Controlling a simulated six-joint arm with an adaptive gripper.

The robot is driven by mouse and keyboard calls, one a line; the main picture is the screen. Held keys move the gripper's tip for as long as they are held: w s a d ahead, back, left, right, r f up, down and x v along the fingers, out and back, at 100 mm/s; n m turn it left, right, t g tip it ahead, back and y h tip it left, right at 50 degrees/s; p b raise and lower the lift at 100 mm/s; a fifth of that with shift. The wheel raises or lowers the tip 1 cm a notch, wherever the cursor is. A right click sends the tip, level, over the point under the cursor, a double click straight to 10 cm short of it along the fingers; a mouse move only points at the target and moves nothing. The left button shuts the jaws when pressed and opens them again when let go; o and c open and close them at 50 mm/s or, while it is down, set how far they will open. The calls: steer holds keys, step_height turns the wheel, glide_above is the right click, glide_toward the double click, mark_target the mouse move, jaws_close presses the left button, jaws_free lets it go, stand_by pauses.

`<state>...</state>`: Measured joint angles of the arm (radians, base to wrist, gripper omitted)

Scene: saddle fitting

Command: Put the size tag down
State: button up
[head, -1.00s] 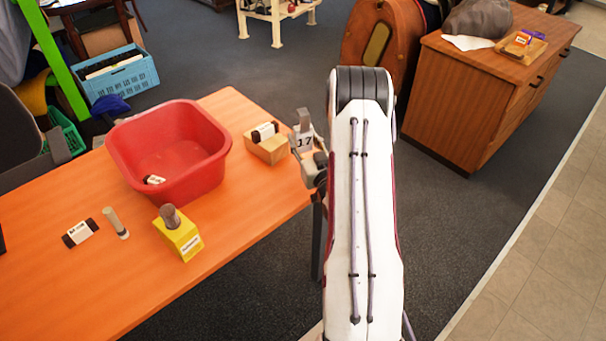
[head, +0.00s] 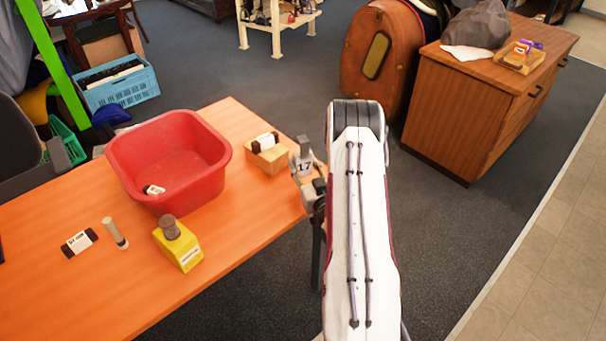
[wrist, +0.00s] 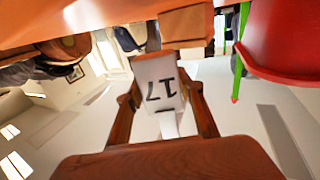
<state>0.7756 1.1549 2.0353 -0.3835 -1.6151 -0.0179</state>
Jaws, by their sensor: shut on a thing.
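The size tag (head: 304,164), a pale piece marked 17, is upright in my gripper (head: 309,182) at the right end of the orange table (head: 225,262). In the wrist view the tag (wrist: 159,85) sits between the two fingers of my gripper (wrist: 165,108), with its number upside down. The gripper is shut on it. I cannot tell from the head view how high the tag is above the table top. My arm hides part of the space to the right.
A wooden block (head: 268,160) with a dark-ended white roll stands left of the tag. A red tub (head: 190,190) with a small labelled item inside is further left. A yellow block (head: 183,254) with a grey knob stands in front. The table's right front is bare.

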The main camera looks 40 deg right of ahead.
mark_target(303, 174)
steer(key=shift+f, duration=0.15)
steer(key=shift+f, duration=2)
steer(key=shift+f, duration=0.15)
steer(key=o, duration=1.2)
steer(key=shift+c, duration=0.2)
steer(key=v, duration=1.2)
steer(key=shift+w, duration=0.1)
